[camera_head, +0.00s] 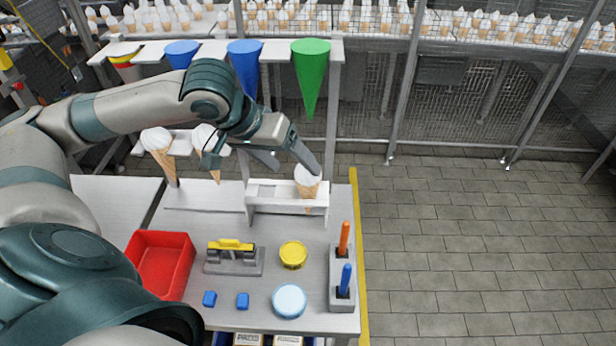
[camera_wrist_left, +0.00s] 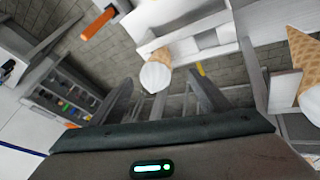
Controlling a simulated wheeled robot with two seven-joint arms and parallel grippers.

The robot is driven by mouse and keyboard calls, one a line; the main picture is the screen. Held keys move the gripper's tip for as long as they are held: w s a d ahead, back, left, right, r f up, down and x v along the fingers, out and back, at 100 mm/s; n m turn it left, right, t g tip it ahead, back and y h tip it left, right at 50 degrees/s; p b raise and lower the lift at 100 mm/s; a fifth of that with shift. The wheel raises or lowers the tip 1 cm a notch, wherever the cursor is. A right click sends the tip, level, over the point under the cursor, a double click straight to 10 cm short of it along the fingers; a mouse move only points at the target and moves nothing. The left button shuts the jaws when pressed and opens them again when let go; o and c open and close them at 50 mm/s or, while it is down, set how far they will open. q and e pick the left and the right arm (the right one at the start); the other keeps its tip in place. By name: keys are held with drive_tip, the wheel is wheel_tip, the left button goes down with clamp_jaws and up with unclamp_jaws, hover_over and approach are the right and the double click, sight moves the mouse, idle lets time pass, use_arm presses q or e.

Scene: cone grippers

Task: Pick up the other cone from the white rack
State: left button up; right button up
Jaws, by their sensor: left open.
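The white rack (camera_head: 262,207) stands at the back right of the workbench and holds one cone (camera_head: 309,186), a waffle cone with a white top, upright at its right end. The cone also shows in the left wrist view (camera_wrist_left: 155,76), beside the white rack (camera_wrist_left: 188,45). My left gripper (camera_head: 287,160) is open and empty above the rack. Its right finger overlaps the cone's white top in the head view. In the left wrist view, the cone's top shows between and beyond the spread fingertips (camera_wrist_left: 160,84); I cannot tell whether they touch. My right gripper is out of view.
Two more cones stand to the left, one clear (camera_head: 159,150) and one partly behind my gripper (camera_head: 207,140). A green funnel (camera_head: 311,72) hangs on the shelf behind. A red bin (camera_head: 160,262) and orange and blue handled tools (camera_head: 344,238) are on the workbench.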

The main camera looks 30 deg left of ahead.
sight(299, 170)
use_arm(q)
drive_tip(key=shift+x, duration=0.95)
drive_tip(key=shift+w+d+f+p, duration=0.25)
drive_tip(key=shift+w+f+p, duration=0.15)
drive_tip(key=p+x, duration=0.1)
drive_tip(key=x, duration=0.2)
drive_tip(key=shift+d, duration=0.1)
drive_tip(key=shift+w+d+f, duration=0.1)
drive_tip(key=shift+w+f, duration=0.2)
drive_tip(key=shift+f, duration=0.1)
drive_tip(key=c, duration=0.9)
